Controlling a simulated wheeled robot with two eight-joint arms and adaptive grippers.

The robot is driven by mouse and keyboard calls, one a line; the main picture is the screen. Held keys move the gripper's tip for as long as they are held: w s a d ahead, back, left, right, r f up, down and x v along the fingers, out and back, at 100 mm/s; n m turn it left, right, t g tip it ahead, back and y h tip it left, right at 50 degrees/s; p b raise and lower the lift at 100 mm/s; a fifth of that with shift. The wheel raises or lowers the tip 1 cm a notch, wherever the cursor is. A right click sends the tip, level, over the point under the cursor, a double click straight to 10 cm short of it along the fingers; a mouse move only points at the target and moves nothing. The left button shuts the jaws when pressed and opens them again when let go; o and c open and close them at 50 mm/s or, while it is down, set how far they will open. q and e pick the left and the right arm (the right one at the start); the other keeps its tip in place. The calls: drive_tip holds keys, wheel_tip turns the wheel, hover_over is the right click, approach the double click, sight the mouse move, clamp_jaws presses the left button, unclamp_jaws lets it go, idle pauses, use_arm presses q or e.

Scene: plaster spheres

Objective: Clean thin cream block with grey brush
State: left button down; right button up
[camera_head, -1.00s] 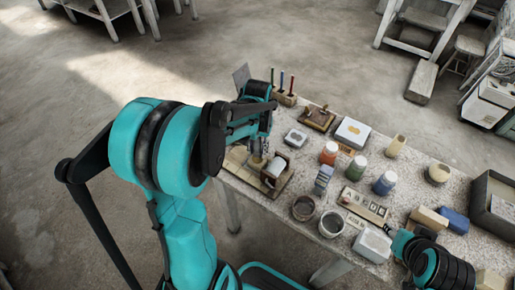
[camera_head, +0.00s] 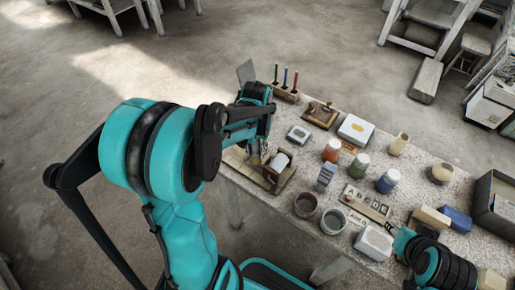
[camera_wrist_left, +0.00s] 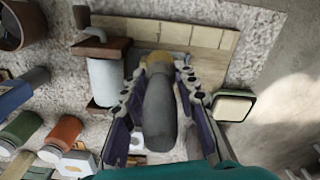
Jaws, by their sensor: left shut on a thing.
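My left gripper (camera_wrist_left: 160,95) is shut on the grey brush (camera_wrist_left: 159,112). Its grey, rounded handle lies between the fingers, and a yellowish part shows at its far end; the bristles cannot be made out. In the head view the left gripper (camera_head: 260,143) is low over the table's left end, mostly covered by its own arm. A thin cream strip (camera_wrist_left: 205,35), likely the cream block, lies on a wooden board just beyond the brush in the wrist view. I cannot tell whether the brush touches it.
A frame with a pale roller (camera_head: 281,161) stands close beside the left gripper. Bottles (camera_head: 332,150), cups (camera_head: 306,205) and a lettered board (camera_head: 367,204) crowd the table's middle. A pen rack (camera_head: 286,94) stands at the back.

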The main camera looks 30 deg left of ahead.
use_arm(q)
drive_tip(key=shift+w, duration=0.1)
drive_tip(key=shift+w+d, duration=0.2)
drive_tip(key=shift+w, duration=2.15)
drive_tip(key=shift+s+a+r, duration=0.1)
drive_tip(key=shift+s, duration=1.15)
drive_tip(key=shift+s+a, duration=0.1)
drive_tip(key=shift+s, duration=1.1)
drive_tip(key=shift+w, duration=0.1)
drive_tip(key=shift+w+d, duration=0.2)
drive_tip(key=shift+w, duration=2.2)
drive_tip(key=shift+s, duration=0.1)
